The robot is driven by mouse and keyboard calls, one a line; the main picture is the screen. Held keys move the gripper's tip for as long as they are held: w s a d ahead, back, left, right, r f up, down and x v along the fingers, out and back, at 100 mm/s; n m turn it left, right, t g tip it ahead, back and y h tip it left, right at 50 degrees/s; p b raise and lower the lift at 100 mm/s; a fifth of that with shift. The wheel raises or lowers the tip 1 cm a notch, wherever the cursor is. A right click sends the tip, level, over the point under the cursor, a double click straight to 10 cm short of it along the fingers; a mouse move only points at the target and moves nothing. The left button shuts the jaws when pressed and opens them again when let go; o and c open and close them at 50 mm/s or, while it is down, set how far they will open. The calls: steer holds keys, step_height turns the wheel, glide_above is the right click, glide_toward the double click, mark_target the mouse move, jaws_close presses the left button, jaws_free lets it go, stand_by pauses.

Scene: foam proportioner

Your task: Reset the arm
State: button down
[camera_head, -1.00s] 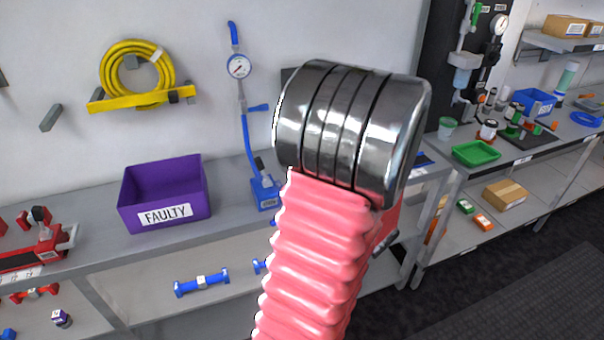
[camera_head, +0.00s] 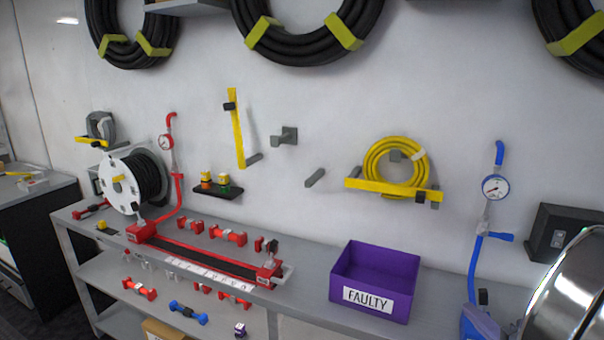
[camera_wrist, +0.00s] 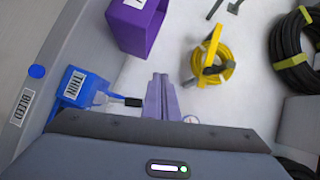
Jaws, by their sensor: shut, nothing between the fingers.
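My gripper (camera_wrist: 161,97) shows in the wrist view with its two grey-purple fingers together and nothing between them. It points toward the wall and the shelf. In the head view only a shiny metal part of my arm shows at the lower right edge, and my gripper is out of that picture.
A purple FAULTY bin (camera_head: 375,282) stands on the grey shelf. A blue gauge stand (camera_head: 478,262) is to its right. A red test rig (camera_head: 205,250) lies left of the bin. A yellow hose coil (camera_head: 396,165) and black hoses (camera_head: 310,30) hang on the wall.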

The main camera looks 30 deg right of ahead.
steer(key=w+a+n+g+y, duration=0.2)
steer(key=w+a+n+y, duration=0.3)
steer(key=a, duration=0.6)
steer(key=w+a+n+g+y, duration=0.1)
steer(key=w+a+n+y, duration=0.5)
steer(key=a, duration=0.5)
steer(key=s+a+f+n+g, duration=0.1)
steer(key=s+a+n+g, duration=0.3)
steer(key=a, duration=0.6)
steer(key=a+f+n+g, duration=0.1)
steer(key=a+n+g, duration=0.1)
steer(key=a+g, duration=0.5)
steer(key=s+a+r+n+t+h, duration=0.1)
steer(key=a+r+n+t+h, duration=0.1)
steer(key=a+r+t+h, duration=0.2)
steer(key=shift+s+r+h, duration=0.2)
steer(key=shift+r+h, duration=0.6)
steer(key=shift+r, duration=0.15)
steer(key=shift+d, duration=0.2)
